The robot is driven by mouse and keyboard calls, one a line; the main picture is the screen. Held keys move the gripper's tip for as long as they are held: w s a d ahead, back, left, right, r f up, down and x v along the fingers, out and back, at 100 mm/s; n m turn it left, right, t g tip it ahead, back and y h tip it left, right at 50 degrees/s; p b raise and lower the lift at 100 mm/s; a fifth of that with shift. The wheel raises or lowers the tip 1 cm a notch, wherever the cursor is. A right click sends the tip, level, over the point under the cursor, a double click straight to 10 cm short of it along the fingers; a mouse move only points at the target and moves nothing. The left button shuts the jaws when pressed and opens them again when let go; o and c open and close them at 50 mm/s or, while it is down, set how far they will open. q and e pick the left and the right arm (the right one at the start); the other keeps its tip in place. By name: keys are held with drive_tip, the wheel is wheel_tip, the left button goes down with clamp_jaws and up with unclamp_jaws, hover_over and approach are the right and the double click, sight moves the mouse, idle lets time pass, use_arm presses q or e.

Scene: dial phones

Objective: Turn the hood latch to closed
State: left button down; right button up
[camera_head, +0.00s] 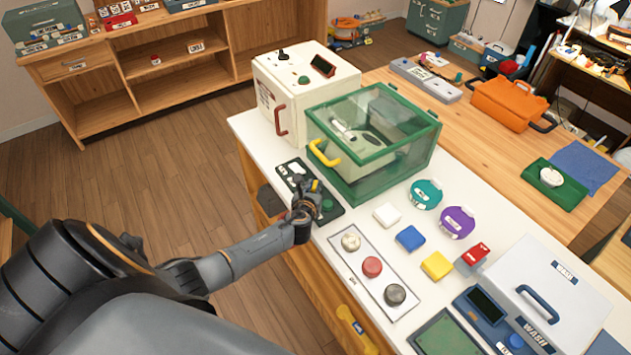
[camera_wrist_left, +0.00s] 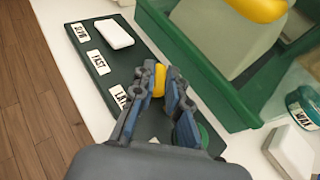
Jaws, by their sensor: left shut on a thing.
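My left gripper (camera_head: 309,192) is at the dark control panel (camera_head: 337,217) in front of the hood. In the left wrist view the left gripper (camera_wrist_left: 160,85) has its two fingers closed on either side of a small yellow knob (camera_wrist_left: 158,79), which looks like the hood latch. The fingers hide much of the knob, so I cannot tell its setting. A partly covered label (camera_wrist_left: 120,96) lies beside it. The green-framed clear hood (camera_head: 373,140) has a yellow handle (camera_head: 324,154) and looks lowered. My right gripper is not in view.
A white switch (camera_wrist_left: 114,34) and a green button (camera_head: 327,204) are on the same panel. A cream box (camera_head: 300,85) stands behind. White, red and dark round buttons (camera_head: 372,267), coloured blocks and two round lids (camera_head: 457,222) lie to the right.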

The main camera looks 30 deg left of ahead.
use_arm(q)
drive_tip(key=shift+s+a+f+m+t+h+b, duration=0.1)
drive_tip(key=shift+a+m+t+h+b, duration=0.1)
drive_tip(key=shift+m+h, duration=0.3)
drive_tip(key=shift+a+f+m+t+h+b, duration=0.1)
drive_tip(key=shift+m+h+b, duration=0.05)
drive_tip(key=shift+m+h, duration=0.35)
drive_tip(key=m+h+b, duration=0.2)
drive_tip(key=b, duration=0.1)
drive_tip(key=m+h+b, duration=0.2)
drive_tip(key=h+b, duration=0.1)
drive_tip(key=b, duration=0.1)
drive_tip(key=m+h+b, duration=0.2)
drive_tip(key=b, duration=0.1)
drive_tip(key=shift+a+f+h+b, duration=0.15)
drive_tip(key=shift+a+h+b, duration=0.15)
drive_tip(key=shift+b, duration=0.05)
drive_tip(key=shift+r+m+h+b, duration=0.3)
drive_tip(key=shift+m+h+b, duration=0.25)
drive_tip(key=shift+b, duration=0.25)
drive_tip(key=c, duration=1.3)
unclamp_jaws()
drive_tip(key=shift+c, duration=0.2)
